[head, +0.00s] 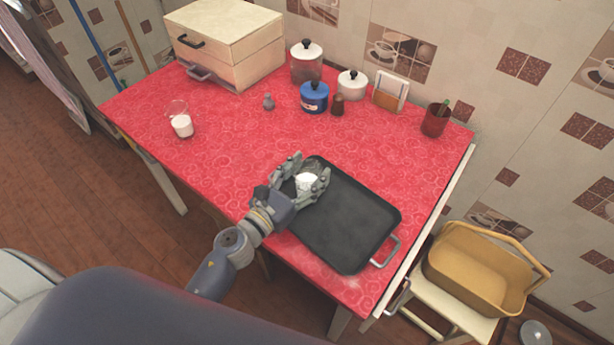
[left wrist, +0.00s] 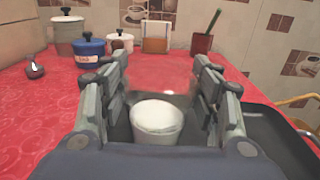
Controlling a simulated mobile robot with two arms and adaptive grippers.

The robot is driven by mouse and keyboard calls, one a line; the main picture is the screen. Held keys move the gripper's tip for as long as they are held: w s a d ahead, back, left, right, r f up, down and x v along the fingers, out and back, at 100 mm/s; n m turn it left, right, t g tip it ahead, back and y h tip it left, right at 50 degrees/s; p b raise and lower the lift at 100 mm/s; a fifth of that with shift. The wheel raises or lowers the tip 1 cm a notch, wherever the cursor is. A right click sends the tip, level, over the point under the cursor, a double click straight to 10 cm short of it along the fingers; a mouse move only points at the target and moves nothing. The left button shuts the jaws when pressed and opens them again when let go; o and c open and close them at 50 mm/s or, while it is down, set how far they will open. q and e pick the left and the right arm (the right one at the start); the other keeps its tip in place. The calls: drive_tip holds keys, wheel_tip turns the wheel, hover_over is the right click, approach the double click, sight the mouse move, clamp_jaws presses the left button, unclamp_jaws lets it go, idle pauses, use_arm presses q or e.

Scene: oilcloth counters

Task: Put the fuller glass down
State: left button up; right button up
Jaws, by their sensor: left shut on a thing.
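My left gripper (head: 305,180) is shut on a clear glass with white liquid in it (head: 307,182). The glass stands upright between the fingers, over the near left part of a dark tray (head: 345,225); I cannot tell whether it touches the tray. In the left wrist view the white contents (left wrist: 157,122) show between the two fingers, below a clear upper wall. A second glass (head: 181,121) with white liquid in its lower part stands on the red table (head: 235,140) at the left. My right gripper is not in view.
A wooden drawer box (head: 240,45), a clear canister (head: 306,65), a blue pot (head: 314,98), a white pot (head: 352,84), a napkin holder (head: 390,92) and a red cup (head: 435,120) stand at the back. A yellow basket (head: 475,275) is at the right. The tray's right part is bare.

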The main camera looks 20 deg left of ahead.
use_arm(q)
drive_tip(key=shift+f, duration=0.55)
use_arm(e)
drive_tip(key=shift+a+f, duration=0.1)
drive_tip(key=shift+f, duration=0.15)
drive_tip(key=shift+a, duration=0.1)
use_arm(q)
drive_tip(key=shift+f+b, duration=0.15)
drive_tip(key=shift+b, duration=0.15)
drive_tip(key=o, duration=1.4)
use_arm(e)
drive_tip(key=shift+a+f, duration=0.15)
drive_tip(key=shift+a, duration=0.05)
